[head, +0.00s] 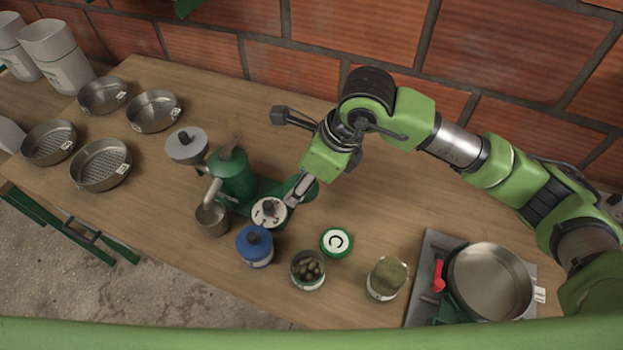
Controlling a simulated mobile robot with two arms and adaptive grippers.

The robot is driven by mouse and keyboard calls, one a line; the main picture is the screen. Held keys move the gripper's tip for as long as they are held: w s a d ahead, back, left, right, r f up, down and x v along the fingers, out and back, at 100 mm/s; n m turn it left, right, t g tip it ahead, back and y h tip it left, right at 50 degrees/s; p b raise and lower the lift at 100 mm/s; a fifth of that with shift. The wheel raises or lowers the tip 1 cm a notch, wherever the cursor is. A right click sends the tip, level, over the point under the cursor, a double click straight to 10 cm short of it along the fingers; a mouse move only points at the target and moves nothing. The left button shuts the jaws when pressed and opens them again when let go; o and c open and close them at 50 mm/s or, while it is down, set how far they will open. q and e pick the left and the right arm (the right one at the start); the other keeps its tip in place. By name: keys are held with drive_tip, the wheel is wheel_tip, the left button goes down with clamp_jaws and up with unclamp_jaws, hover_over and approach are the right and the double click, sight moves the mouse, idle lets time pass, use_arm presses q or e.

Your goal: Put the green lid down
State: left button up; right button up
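The green lid (336,241), round with a white disc and a dark curved mark on top, lies flat on the wooden table. It sits behind an open jar of greenish-brown pieces (308,270). My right gripper (287,155) reaches in from the right, above and behind the green machine's base. Its fingers look widely spread, with nothing visible between them. The lower finger is close to a white disc with a black knob (268,212); I cannot tell whether they touch. The green lid is apart from the gripper. My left gripper is not in view.
A green machine (234,175) with a metal cup (212,218) stands left of the gripper. Nearby are a blue-lidded jar (255,247), a jar of green material (386,279) and a pan (490,282). Several sieves (101,164) stand left. Brick wall (300,50) behind.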

drive_tip(key=w+f, duration=0.1)
drive_tip(key=f, duration=0.1)
drive_tip(key=w+d+f+p, duration=0.1)
drive_tip(key=w+f, duration=0.3)
drive_tip(key=shift+w+d+f, duration=0.1)
drive_tip(key=shift+w+d, duration=0.15)
drive_tip(key=shift+d, duration=0.1)
drive_tip(key=shift+w+f+p, duration=0.15)
drive_tip(key=shift+f+p, duration=0.15)
drive_tip(key=shift+p, duration=0.1)
wheel_tip(320, 180, down, 2)
drive_tip(key=shift+f+p, duration=0.15)
drive_tip(key=shift+p, duration=0.45)
drive_tip(key=shift+f, duration=0.35)
drive_tip(key=o, duration=0.9)
